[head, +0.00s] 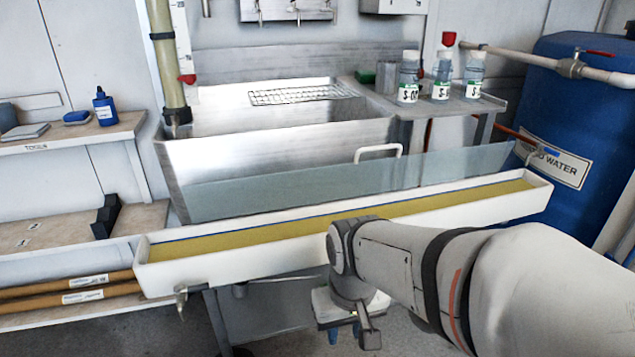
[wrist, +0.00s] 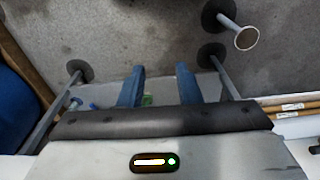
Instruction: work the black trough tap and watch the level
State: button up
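The long white trough (head: 230,266) runs across the head view, holding yellow-green liquid (head: 225,240) below its rim. A dark blue line runs along its back inner wall. A small metal tap-like fitting (head: 181,298) hangs under its front left end. A dark piece (head: 240,290) shows under the trough farther right; I cannot tell whether it is the black tap. My gripper (wrist: 159,80) is open, its two blue fingers apart with nothing held. In the head view it hangs in front of the trough, right of both fittings, partly hidden by my arm.
A steel sink (head: 270,150) and glass panel (head: 300,192) stand behind the trough. A shelf with bottles (head: 409,78) and a blue water tank (head: 570,110) are at right. Brown tubes (head: 80,297) lie at lower left. The wrist view shows grey floor (wrist: 130,30) and legs.

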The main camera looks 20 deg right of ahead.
aim_at(177, 290)
jog(key=u, duration=2.3)
jog(key=k, duration=1.5)
jog(key=z, duration=0.9)
jog(key=i, duration=1.2)
jog(key=z, duration=0.05)
